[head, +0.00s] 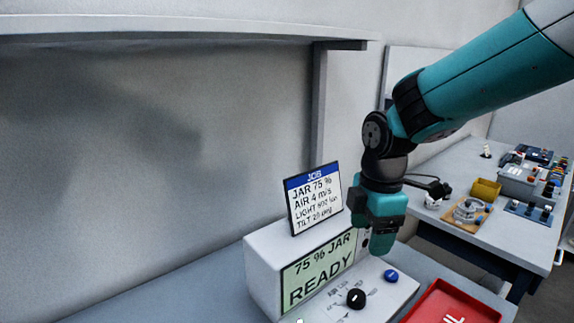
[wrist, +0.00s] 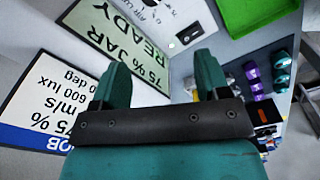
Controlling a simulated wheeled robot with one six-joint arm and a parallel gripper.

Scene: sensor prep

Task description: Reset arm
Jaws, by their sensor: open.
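My arm reaches in from the upper right in the head view, and its teal gripper (head: 378,240) points down beside the white device (head: 265,252). In the wrist view my gripper (wrist: 160,68) has its two teal fingers apart, with nothing between them. The device's green screen (head: 318,272) reads "75 % JAR READY"; the screen also shows upside down in the wrist view (wrist: 112,35). A job card (head: 314,200) stands on top of the device. A black knob (head: 355,299) and a blue button (head: 391,276) sit on its sloped front panel.
A red tray (head: 425,308) lies right of the device. A side table (head: 440,225) holds a yellow bin (head: 486,190), a grey box (head: 520,181) and several small parts. A green tray (wrist: 262,14) shows in the wrist view. A shelf (head: 180,27) overhangs at upper left.

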